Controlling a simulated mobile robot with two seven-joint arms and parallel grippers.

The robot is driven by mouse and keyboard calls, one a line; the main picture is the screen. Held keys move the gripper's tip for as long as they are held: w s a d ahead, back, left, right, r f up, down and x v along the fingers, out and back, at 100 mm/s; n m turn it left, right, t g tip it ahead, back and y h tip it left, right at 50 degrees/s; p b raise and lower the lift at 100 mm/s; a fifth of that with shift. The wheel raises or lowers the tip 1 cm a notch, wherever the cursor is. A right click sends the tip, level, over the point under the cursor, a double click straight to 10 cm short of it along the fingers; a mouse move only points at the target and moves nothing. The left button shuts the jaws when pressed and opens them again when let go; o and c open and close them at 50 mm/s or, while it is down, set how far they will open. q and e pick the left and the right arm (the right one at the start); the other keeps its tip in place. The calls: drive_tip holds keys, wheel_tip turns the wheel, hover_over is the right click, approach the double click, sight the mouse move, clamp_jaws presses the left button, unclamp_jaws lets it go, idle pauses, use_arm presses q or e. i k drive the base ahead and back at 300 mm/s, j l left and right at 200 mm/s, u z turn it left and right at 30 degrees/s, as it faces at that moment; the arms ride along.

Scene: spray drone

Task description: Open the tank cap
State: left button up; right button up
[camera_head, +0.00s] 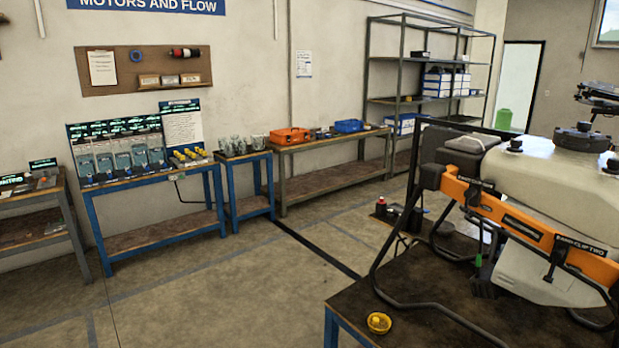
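The spray drone stands at the right on a dark-topped table (400,275). Its tank (530,178) is off-white and partly cut off by the right edge of the view. A dark round tank cap (582,136) sits on top of the tank, and it looks seated on the opening. An orange bar (524,227) with labels crosses the front of the tank. Neither of my grippers is in view, so nothing is seen touching the cap.
A small yellow round item (379,322) lies on the table's near left part. Black landing legs (383,240) stick out around the drone. Benches with tools line the back wall, and a metal rack (400,70) stands behind. The floor (220,285) at the left is clear.

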sight(579, 140)
drive_tip(key=z, duration=1.3)
drive_tip(key=i+j, duration=0.3)
drive_tip(key=j, duration=0.2)
drive_tip(key=i+j, duration=0.3)
drive_tip(key=j, duration=0.2)
drive_tip(key=i+j+u, duration=0.1)
drive_tip(key=i+j, duration=0.2)
drive_tip(key=j, duration=0.2)
